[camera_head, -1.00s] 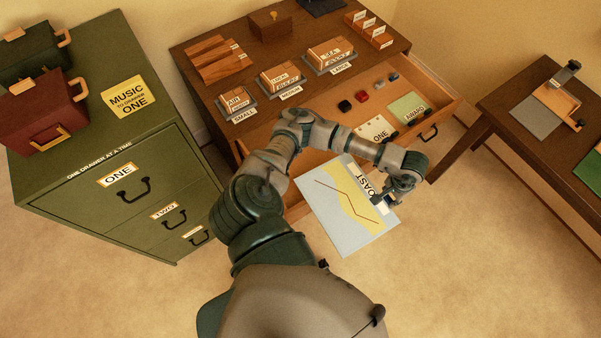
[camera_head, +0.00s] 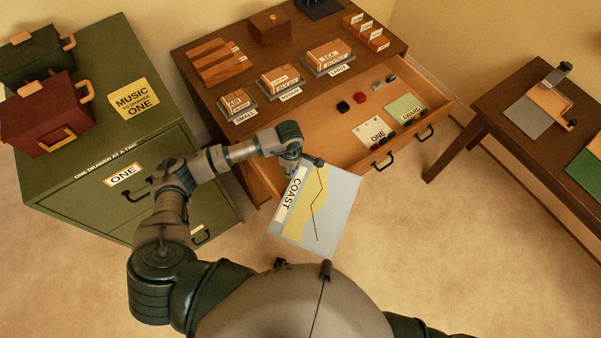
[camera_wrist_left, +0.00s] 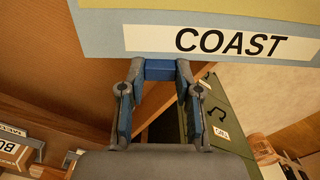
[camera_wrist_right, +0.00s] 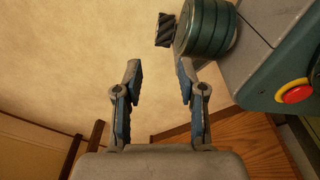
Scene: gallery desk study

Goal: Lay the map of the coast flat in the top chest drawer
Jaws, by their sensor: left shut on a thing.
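The map of the coast (camera_head: 322,217), a pale blue sheet with a yellow area, red line and COAST label, hangs tilted in front of the desk. My left gripper (camera_head: 309,163) is shut on the map's upper edge; the left wrist view shows that edge (camera_wrist_left: 105,42) at the fingertips (camera_wrist_left: 158,72). The green chest (camera_head: 75,195) stands at the left. Its top drawer (camera_head: 95,193), labelled ONE, looks shut; my left arm hides part of the chest front. My right gripper (camera_wrist_right: 158,75) is open and empty in its wrist view; the head view does not show it.
Two boxes, red (camera_head: 45,115) and dark green (camera_head: 32,58), stand on the chest. A side table (camera_head: 497,118) is at right. The floor in front is clear.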

